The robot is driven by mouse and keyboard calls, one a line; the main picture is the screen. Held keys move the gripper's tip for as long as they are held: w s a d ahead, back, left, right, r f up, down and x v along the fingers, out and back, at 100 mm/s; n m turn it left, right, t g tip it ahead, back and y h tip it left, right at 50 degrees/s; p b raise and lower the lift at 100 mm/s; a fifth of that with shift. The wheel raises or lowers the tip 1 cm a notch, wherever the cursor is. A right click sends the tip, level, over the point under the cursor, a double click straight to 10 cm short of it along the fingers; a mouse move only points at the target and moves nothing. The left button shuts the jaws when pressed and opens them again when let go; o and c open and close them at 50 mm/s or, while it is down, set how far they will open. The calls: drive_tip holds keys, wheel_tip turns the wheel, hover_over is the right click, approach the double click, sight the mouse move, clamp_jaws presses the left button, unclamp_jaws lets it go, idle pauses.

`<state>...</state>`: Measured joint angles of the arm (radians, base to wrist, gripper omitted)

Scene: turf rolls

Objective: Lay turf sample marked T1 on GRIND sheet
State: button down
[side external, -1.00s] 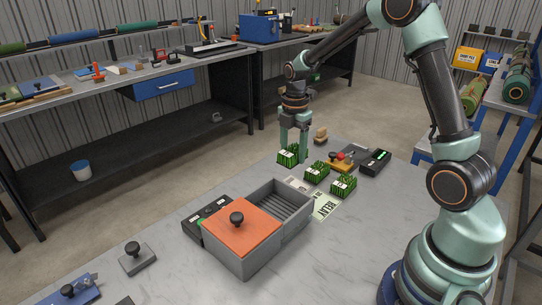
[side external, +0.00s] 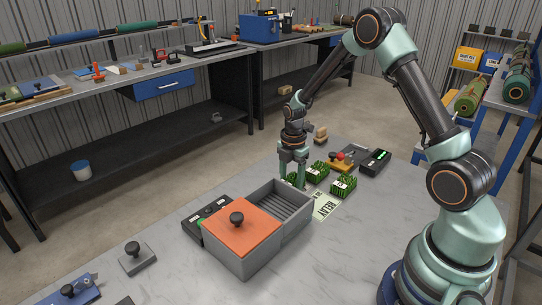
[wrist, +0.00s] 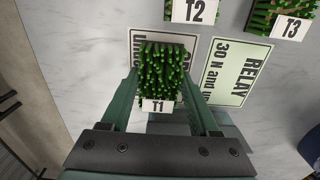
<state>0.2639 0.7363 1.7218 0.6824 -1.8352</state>
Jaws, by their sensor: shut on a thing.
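My gripper (side external: 292,176) is shut on the T1 turf sample (wrist: 162,72), a green grass block with a white T1 label (wrist: 157,106). In the wrist view T1 sits between the two fingers, over the white GRIND sheet (wrist: 137,46), and hides most of its text. I cannot tell whether T1 touches the sheet. In the side view the fingers and the grey box largely hide T1 and this sheet. The pale green RELAY sheet (wrist: 237,72) lies right of it in the wrist view; it also shows in the side view (side external: 326,207).
Turf samples T2 (side external: 317,172) and T3 (side external: 343,186) stand on the table beyond the sheets. A grey box (side external: 296,229) with an orange lid (side external: 240,232) stands close by. Black devices (side external: 376,161) (side external: 204,213) and a red-knobbed yellow tool (side external: 340,161) lie around.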

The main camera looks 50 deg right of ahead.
drive_tip(key=shift+c, duration=0.6)
unclamp_jaws()
drive_tip(key=shift+f, duration=0.1)
wheel_tip(320, 180, up, 11)
wheel_tip(320, 180, up, 10)
drive_tip(key=m+t, duration=0.2)
drive_tip(key=m, duration=0.5)
hover_over(291, 178)
drive_tip(key=s+a, duration=0.5)
drive_tip(key=a, duration=0.1)
drive_tip(key=s+a+r+m+t, duration=0.3)
drive_tip(key=s+a+m, duration=0.2)
drive_tip(key=s+m, duration=0.4)
drive_tip(key=shift+a+r+m+t, duration=0.3)
drive_tip(key=shift+m, duration=0.7)
drive_tip(key=shift+s, duration=0.1)
